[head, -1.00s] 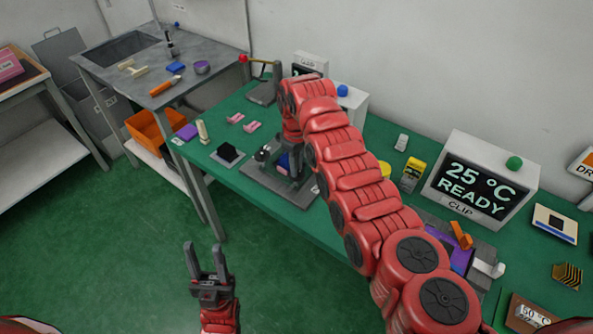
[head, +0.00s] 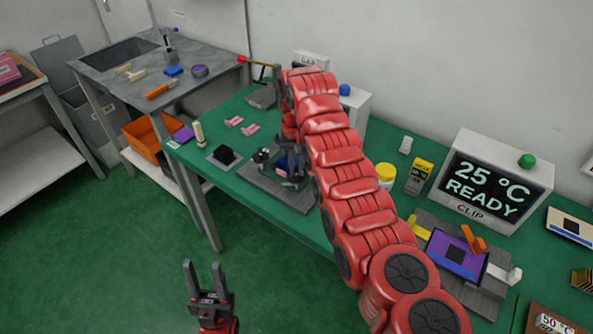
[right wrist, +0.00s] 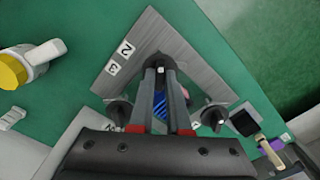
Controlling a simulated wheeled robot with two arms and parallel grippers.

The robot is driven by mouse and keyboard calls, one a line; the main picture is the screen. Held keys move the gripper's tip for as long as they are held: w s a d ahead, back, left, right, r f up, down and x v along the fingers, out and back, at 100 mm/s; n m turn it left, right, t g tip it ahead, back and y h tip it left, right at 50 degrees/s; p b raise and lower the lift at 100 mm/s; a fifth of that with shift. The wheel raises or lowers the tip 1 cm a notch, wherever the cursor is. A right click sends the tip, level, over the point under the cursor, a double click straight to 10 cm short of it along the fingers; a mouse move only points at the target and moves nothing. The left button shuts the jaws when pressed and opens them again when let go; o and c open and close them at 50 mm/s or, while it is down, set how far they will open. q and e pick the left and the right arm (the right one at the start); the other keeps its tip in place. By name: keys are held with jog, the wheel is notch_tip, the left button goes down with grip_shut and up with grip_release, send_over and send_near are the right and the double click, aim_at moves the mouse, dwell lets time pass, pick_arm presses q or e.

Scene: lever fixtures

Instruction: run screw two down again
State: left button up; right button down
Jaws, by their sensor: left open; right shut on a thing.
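The grey screw fixture plate (head: 262,188) lies on the green table, and it also shows in the right wrist view (right wrist: 185,50). Labels 2 (right wrist: 125,48) and 3 (right wrist: 112,70) are on it. Dark screw knobs stand at its left (right wrist: 119,111) and right (right wrist: 215,117). My right gripper (right wrist: 160,66) is shut on a third screw near the plate's corner by label 2, seemingly screw two; the fingers hide most of it. A blue part (right wrist: 184,97) shows behind the fingers. My left gripper (head: 203,265) is open and empty over the floor.
A black block on a small plate (head: 226,156) and pink clips (head: 241,126) lie left of the fixture. A yellow-lidded jar (head: 386,174) and the temperature display (head: 494,182) stand to the right. My right arm hides part of the table.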

jog(key=m+b, duration=0.2)
jog(key=m, duration=0.4)
jog(key=shift+m+b, duration=0.3)
jog(key=m+b, duration=0.1)
jog(key=m, duration=0.1)
jog(key=shift+m, duration=3.8)
jog(key=c, duration=0.9)
grip_release()
